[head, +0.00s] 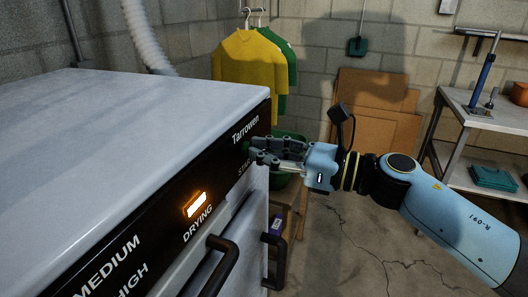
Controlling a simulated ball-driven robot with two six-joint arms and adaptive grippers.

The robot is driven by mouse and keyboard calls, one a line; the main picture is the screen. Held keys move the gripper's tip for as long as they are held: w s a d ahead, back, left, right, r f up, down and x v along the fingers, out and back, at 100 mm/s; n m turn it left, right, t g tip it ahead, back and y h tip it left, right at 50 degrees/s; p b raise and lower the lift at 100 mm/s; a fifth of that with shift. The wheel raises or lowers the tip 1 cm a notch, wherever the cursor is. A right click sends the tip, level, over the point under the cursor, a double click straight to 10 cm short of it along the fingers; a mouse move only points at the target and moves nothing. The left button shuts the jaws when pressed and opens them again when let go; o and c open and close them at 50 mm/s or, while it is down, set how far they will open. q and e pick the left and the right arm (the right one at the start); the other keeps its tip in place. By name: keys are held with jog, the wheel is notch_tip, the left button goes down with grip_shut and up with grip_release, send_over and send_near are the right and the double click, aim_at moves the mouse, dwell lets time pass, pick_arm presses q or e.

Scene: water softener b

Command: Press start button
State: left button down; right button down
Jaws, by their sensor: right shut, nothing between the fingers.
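The machine's black control panel (140,225) runs along the front of a white-topped appliance, with the brand "Tarrowen" near its far end. Part of a "START" label (244,169) shows on the panel below the brand name. My right gripper (254,150) is shut and empty, its fingertips at the panel's far end beside this label. The fingers cover this spot, so the start button itself cannot be made out clearly, and I cannot tell whether they touch it. My left gripper is out of view.
An orange-lit indicator (195,204) glows above "DRYING". Dark door handles (216,268) stick out below the panel. Yellow and green shirts (246,68) hang behind. A metal table (487,112) stands at the right. The cracked floor (350,250) below my right arm is clear.

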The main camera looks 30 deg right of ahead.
jog(key=shift+d, duration=0.1)
jog(key=b+v, duration=0.2)
jog(key=v, duration=0.3)
jog(key=shift+s+d+b, duration=0.1)
jog(key=shift+s+b, duration=0.1)
jog(key=shift+b, duration=0.15)
dwell(0.5)
